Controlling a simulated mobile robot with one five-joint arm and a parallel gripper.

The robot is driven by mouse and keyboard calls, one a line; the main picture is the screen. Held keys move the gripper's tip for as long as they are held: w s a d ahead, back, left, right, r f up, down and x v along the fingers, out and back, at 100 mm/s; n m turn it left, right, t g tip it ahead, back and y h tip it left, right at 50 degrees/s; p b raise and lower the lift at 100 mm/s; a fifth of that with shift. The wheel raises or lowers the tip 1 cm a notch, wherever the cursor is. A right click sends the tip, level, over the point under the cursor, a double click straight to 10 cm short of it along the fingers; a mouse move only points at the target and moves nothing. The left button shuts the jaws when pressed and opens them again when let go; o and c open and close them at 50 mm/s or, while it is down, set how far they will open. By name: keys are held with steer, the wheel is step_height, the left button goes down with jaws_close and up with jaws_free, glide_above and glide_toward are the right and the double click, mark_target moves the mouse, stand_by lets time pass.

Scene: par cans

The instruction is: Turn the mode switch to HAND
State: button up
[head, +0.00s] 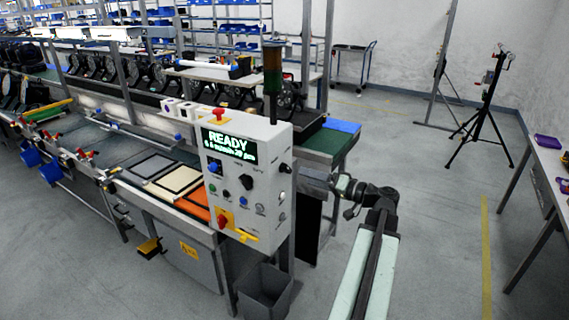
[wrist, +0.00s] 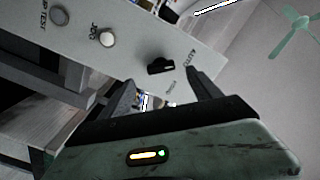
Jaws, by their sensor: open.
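A grey control box (head: 243,150) has a black knob (head: 284,168) on its right side face, above a white button and a grey one. In the wrist view the black knob (wrist: 160,66) sits just beyond my fingertips, roughly between them. A second black knob (head: 246,182) is on the front face. My gripper (wrist: 160,85) is open and empty, apart from the knob as far as I can tell. In the head view my gripper (head: 316,183) is right of the box.
The white JOG button (wrist: 107,39) and the grey LAMP TEST button (wrist: 59,15) share the side face. A green READY display (head: 229,145) and a red button (head: 223,219) are on the front. A grey bin (head: 265,290) stands below.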

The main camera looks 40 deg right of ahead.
mark_target(290, 170)
steer(key=x, duration=0.7)
steer(key=shift+w+r, duration=0.1)
steer(key=shift+w, duration=0.15)
steer(key=c, duration=1.4)
